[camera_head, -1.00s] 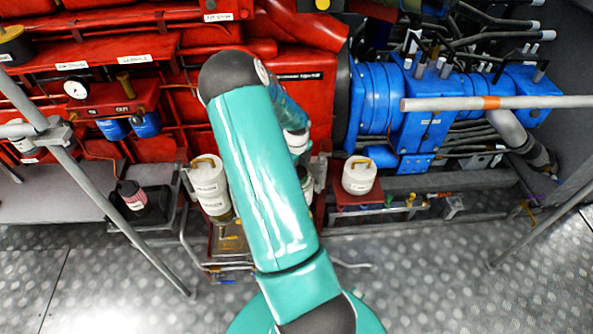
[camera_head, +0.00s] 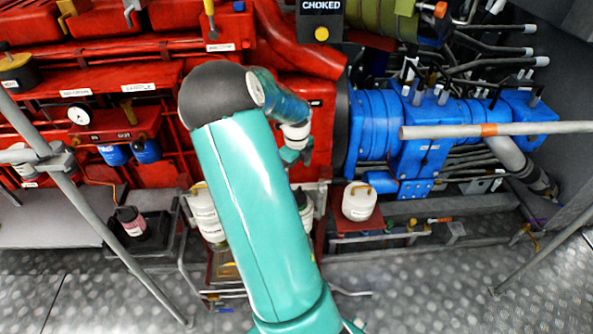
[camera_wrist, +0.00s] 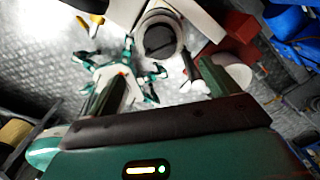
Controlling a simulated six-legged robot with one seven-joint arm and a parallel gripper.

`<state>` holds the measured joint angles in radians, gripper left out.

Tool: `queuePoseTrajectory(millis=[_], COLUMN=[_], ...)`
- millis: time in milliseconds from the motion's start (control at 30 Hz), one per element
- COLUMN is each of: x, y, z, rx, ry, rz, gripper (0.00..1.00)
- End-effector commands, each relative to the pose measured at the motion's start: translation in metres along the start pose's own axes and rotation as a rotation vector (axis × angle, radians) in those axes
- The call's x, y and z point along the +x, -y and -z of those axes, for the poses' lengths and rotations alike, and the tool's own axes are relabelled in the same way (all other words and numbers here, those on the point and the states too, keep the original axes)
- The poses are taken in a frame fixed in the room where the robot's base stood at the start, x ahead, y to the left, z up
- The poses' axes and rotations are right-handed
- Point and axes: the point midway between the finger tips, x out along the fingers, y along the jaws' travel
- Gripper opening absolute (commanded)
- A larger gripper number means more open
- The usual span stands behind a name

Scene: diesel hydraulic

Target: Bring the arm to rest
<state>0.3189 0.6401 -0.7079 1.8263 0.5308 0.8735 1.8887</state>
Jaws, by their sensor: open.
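My teal arm rises through the middle of the head view, bends at a dark elbow and folds down behind it. Its wrist end shows beside the upper link, in front of the red engine (camera_head: 315,130). The fingers are not clear there. Below the gripper, that view shows parts of my own teal legs on the metal floor (camera_wrist: 60,65).
A blue pump unit (camera_head: 425,140) with pipes stands at right. A pale rail (camera_head: 450,131) crosses before it. A white canister (camera_head: 358,202) stands right of the arm. Another grey rail (camera_head: 100,220) slants at left. Checkered floor (camera_head: 420,285) lies open in front.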

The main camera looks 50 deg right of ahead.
Motion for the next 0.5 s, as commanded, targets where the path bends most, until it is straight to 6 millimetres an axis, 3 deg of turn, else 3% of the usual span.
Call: queuePoseTrajectory(millis=[400,500], x=[-0.0001,-0.0057], y=[-0.0007,-0.009], z=[-0.0005,-0.005], rx=[-0.003,-0.048], ry=[0.001,0.014], rz=[-0.001,-0.007], gripper=[0.87,0.87])
